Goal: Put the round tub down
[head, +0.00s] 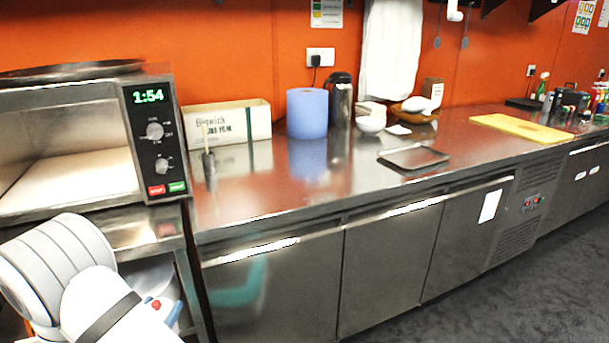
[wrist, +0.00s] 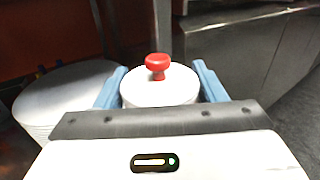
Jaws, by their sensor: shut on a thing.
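The round tub (wrist: 160,92) is white with a red knob on its lid. In the wrist view it sits between the blue fingers of my gripper (wrist: 158,70), which is shut on it. Its lower part is hidden by the gripper body. In the head view only its red knob (head: 156,304) shows clearly, at the lower left, beside my arm. There the tub is low, in front of the shelf space under the microwave. I cannot tell whether its base touches anything.
A larger white round container (wrist: 62,98) stands left of the tub in the wrist view. The microwave (head: 153,143) is above on a steel stand (head: 140,228). The steel counter (head: 260,190) has bare room in front of the blue roll (head: 307,112) and left of the dark tray (head: 413,157).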

